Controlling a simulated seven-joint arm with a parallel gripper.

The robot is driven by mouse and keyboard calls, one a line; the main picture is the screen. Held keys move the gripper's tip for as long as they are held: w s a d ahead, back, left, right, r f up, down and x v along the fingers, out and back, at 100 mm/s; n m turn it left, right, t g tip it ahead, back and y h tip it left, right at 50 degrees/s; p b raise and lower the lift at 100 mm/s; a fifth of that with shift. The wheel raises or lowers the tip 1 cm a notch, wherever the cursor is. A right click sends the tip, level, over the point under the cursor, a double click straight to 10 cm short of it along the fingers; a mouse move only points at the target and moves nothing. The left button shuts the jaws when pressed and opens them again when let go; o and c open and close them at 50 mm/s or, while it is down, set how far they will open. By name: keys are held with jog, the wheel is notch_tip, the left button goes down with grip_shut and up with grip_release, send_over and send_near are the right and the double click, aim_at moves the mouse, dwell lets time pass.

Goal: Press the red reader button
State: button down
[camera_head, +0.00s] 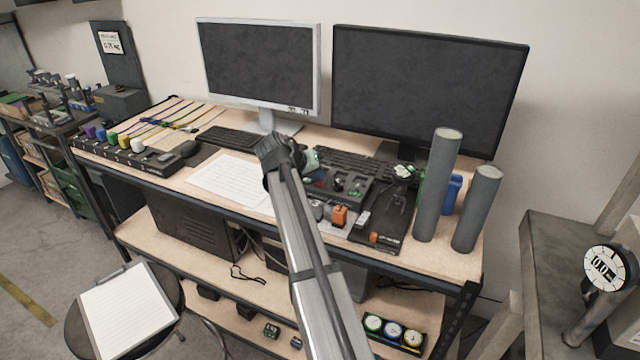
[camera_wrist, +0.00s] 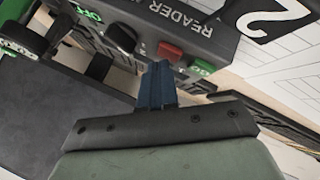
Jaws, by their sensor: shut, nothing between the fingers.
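The red reader button (camera_wrist: 170,52) is a small square block on the dark grey reader box (camera_wrist: 210,38), which carries white READER lettering. My gripper (camera_wrist: 158,72) is shut and empty, its blue fingers side by side. In the wrist view the fingertips lie just below the red button in the picture; I cannot tell whether they touch it. In the head view my arm's end (camera_head: 277,152) is over the desk, left of the dark control box; the red button cannot be made out surely there.
A green button (camera_wrist: 203,68) sits right beside the red one, and a black knob (camera_wrist: 121,38) is on its other side. A keyboard (camera_head: 355,163) lies behind the control boxes. Two grey cylinders (camera_head: 437,185) stand at the desk's right end. White paper (camera_head: 225,178) lies left.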

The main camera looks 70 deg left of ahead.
aim_at(317, 184)
jog(key=shift+r, duration=0.5)
jog(key=shift+r, duration=2.5)
